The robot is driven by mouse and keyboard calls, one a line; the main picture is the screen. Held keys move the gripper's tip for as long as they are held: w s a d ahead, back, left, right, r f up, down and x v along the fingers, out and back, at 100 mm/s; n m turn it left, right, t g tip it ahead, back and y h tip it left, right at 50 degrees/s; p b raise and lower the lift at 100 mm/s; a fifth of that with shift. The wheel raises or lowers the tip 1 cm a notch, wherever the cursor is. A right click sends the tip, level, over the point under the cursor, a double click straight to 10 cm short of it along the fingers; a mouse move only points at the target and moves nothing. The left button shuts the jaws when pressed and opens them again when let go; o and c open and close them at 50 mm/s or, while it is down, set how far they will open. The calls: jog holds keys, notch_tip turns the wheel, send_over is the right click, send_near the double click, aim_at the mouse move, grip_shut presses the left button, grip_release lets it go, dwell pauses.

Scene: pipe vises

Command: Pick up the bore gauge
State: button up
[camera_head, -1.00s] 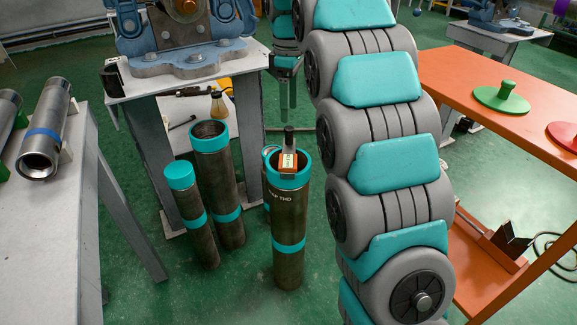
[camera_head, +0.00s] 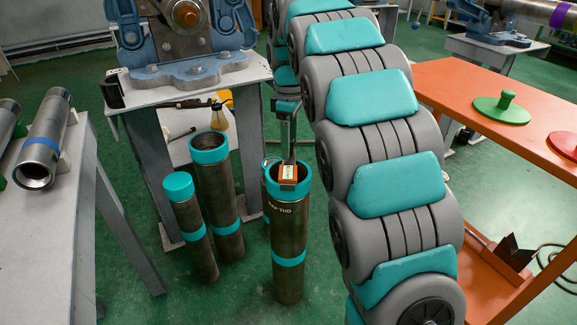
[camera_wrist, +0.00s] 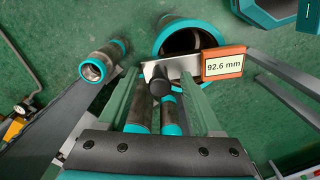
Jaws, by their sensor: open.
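The bore gauge (camera_head: 287,174) sits at the mouth of an upright steel pipe (camera_head: 287,228) with a teal collar. In the wrist view, the gauge's orange-framed display (camera_wrist: 223,64) reads 92.6 mm. Its metal plate and dark round handle (camera_wrist: 159,80) show beside the display. My gripper (camera_wrist: 160,87) is open, with one finger on each side of the handle. A gap shows between the handle and each finger. In the head view, my gripper (camera_head: 289,150) hangs just above the gauge and hides most of its handle. The gauge's lower part inside the pipe is hidden.
Two other upright pipes with teal ends (camera_head: 217,190) (camera_head: 190,215) stand to the left. A vise bench (camera_head: 180,85) is behind them. A grey table (camera_head: 45,235) with steel pipes is at left, and an orange table (camera_head: 470,95) at right.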

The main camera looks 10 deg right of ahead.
jog(key=shift+f, duration=0.3)
grip_shut()
dwell(0.3)
jog(key=shift+r, duration=0.1)
dwell(0.8)
